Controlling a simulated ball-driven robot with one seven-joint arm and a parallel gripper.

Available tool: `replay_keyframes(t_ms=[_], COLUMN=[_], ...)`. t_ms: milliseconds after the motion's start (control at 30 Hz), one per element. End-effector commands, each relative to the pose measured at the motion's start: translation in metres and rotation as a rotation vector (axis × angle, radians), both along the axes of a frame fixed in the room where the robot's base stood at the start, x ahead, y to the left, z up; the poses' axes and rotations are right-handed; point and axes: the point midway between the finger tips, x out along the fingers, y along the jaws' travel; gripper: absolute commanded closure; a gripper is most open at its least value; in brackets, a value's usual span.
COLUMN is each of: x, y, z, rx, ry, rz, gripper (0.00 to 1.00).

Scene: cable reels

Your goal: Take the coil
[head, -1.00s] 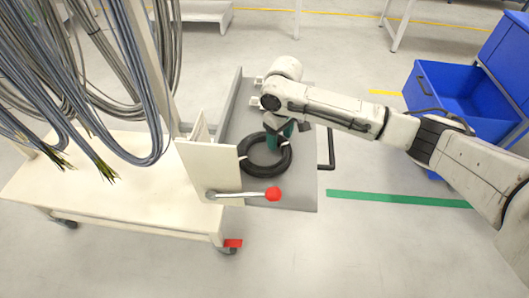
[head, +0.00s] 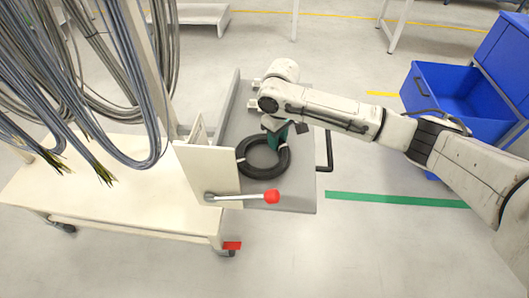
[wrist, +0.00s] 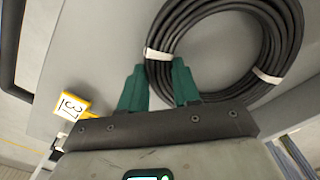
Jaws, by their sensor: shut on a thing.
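The coil (head: 262,173) is a black cable ring bound with white ties, lying flat on a grey tray (head: 300,190). In the wrist view the coil (wrist: 288,45) fills the upper right, with a white tie close to the fingers. My gripper (head: 277,138) reaches down at the coil's far right side. In the wrist view the green fingers of my gripper (wrist: 161,80) stand on either side of the cable bundle and are shut on it.
A pale panel (head: 207,170) with a red-knobbed lever (head: 271,197) stands left of the coil. A cart (head: 110,190) is under hanging grey cables (head: 140,120). A black handle (head: 329,150) is on the tray's right. A blue bin (head: 425,95) stands at right.

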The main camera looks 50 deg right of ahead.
Motion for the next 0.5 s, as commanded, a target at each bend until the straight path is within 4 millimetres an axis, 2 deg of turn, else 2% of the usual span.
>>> replay_keyframes(t_ms=[167, 267, 500], x=[0.001, 0.001, 0.001], y=[0.0, 0.0, 0.0], z=[0.004, 0.015, 0.059], rx=[0.0, 0.001, 0.0], ry=[-0.002, -0.004, -0.004], rz=[0.0, 0.0, 0.0], gripper=[1.0, 1.0, 1.0])
